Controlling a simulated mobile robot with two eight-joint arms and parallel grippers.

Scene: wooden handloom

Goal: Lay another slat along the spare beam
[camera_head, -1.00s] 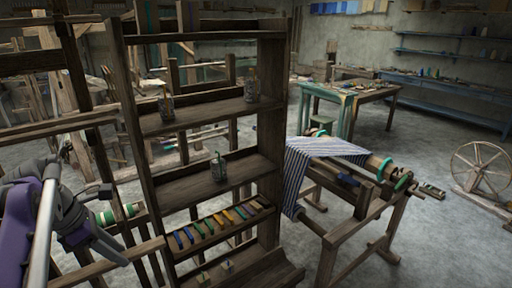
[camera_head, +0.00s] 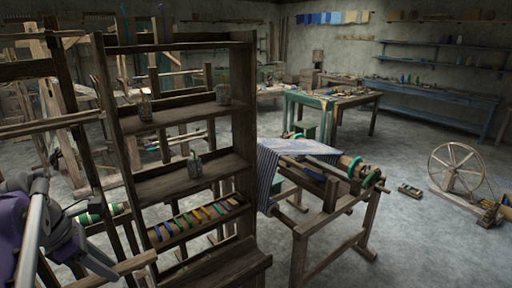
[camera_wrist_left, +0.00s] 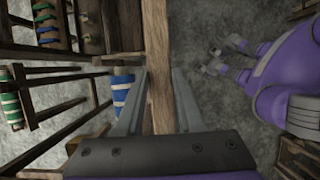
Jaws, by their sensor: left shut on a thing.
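My left gripper (camera_head: 112,272) is low at the left of the head view, partly cut off by my purple arm. It is shut on a long brown wooden slat (camera_head: 137,262). In the left wrist view the slat (camera_wrist_left: 159,60) runs up the picture between the two grey fingers. A beam with green rings (camera_head: 345,166) and striped cloth lies on a wooden stand to the right, apart from the slat. I cannot tell whether this is the spare beam. A purple arm of mine with grey end parts (camera_wrist_left: 226,54) shows in the left wrist view; its jaw state is unclear.
A tall wooden shelf (camera_head: 242,130) with jars and a row of coloured pieces stands close in front. Loom frames (camera_head: 60,115) crowd the left. A green table (camera_head: 292,103) and spinning wheel (camera_head: 457,168) stand farther right.

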